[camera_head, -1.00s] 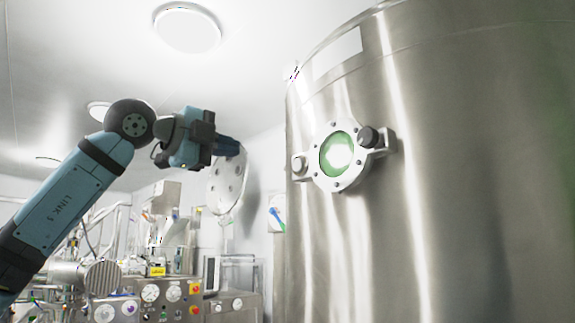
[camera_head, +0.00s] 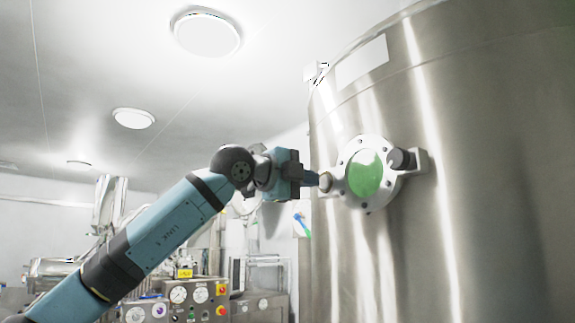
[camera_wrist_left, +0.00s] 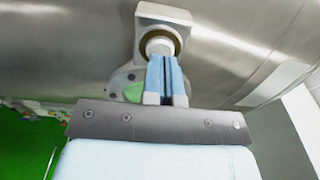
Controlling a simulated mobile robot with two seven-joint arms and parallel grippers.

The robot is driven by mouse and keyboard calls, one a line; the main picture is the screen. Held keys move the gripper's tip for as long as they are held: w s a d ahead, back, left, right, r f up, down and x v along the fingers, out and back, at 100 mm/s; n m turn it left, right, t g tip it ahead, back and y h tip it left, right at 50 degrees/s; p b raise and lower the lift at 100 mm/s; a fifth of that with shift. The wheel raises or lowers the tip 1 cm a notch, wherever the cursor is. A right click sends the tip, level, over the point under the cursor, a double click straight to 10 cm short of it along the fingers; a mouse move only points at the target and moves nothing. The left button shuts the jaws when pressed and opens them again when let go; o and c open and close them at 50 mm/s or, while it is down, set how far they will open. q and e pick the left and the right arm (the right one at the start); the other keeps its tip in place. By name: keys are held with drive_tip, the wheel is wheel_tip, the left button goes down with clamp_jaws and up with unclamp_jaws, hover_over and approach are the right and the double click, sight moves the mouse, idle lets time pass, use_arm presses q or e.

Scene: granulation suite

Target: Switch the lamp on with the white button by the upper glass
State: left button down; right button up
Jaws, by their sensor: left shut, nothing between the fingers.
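The round sight glass (camera_head: 364,175) is green inside a bolted pale flange on the steel tank. The white button (camera_head: 325,181) sits in a housing at the flange's left side. In the left wrist view the button (camera_wrist_left: 160,44) shows as a white cap inside a dark ring. My left gripper (camera_head: 316,179) is shut and empty, its tips at the button. In the left wrist view its blue fingers (camera_wrist_left: 164,60) overlap the button's lower edge; I cannot tell whether the button is pressed in. My right gripper is in neither view.
The large steel tank (camera_head: 480,200) fills the right side. A dark knob (camera_head: 401,159) sits at the flange's right side. A panel with gauges and buttons (camera_head: 195,298) stands low behind my left arm. The space above the arm is clear.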

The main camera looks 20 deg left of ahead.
use_arm(q)
drive_tip(key=shift+w+d, duration=0.45)
drive_tip(key=shift+w, duration=0.15)
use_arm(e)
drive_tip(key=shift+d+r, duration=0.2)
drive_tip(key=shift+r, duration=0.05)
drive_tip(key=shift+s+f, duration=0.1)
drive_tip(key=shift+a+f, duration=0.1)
